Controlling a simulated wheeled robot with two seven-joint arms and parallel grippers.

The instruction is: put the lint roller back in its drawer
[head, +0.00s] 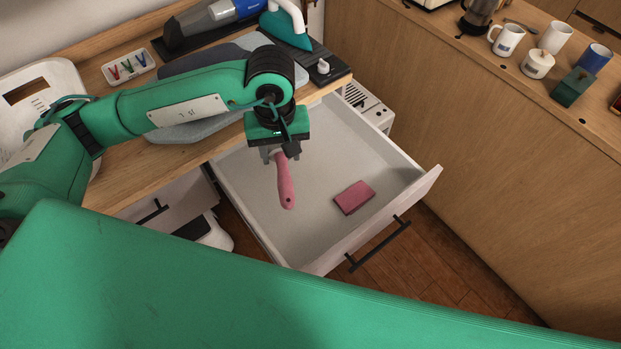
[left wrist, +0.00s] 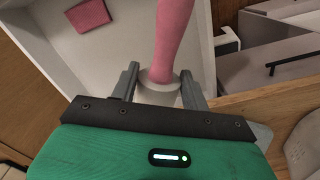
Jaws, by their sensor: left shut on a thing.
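The pink lint roller (head: 286,184) hangs from my left gripper (head: 279,155), which is shut on it. Its pink handle points down over the open drawer (head: 318,138). In the left wrist view the pink handle (left wrist: 172,45) stands between the two fingers of my left gripper (left wrist: 161,88), with a pale round part at its base. The gripper hides the rest of the roller in the head view. The drawer has pale walls and a black bar handle. My right gripper is not in view.
A dark pink block (head: 354,197) lies on the drawer floor near the front; the rest of the floor is clear. A grey folded cloth (head: 210,62) and a teal iron (head: 287,27) are on the wooden counter. A counter with mugs (head: 507,40) stands at right.

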